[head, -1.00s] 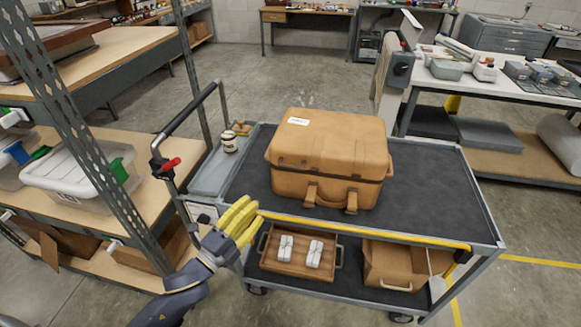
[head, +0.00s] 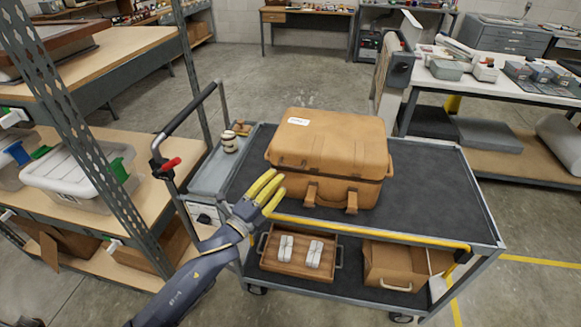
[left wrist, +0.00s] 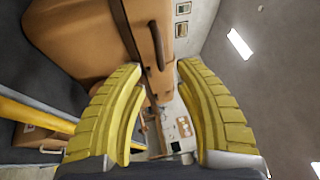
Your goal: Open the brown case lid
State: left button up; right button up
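The brown case (head: 330,155) stands closed on the top shelf of the cart, its two latches and handle facing the near side. A white label lies on its lid (head: 335,127). My left gripper (head: 275,191) is just off the case's near left corner, with its yellow fingers pointing towards the case. In the left wrist view the left gripper (left wrist: 158,72) has its fingers apart with nothing gripped between them, and the case (left wrist: 70,40) fills the upper left. My right gripper does not show.
The cart's dark top shelf (head: 430,200) is clear right of the case. A yellow bar (head: 380,232) runs along its near edge. A lower shelf holds a wooden tray (head: 275,258) and a brown box (head: 395,268). A cart handle (head: 185,125) and a metal rack (head: 85,140) stand left.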

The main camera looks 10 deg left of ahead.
aim_at(291, 166)
pick_arm(q)
jog(key=shift+x, duration=3.6)
jog(key=shift+o, duration=0.4)
grip_shut()
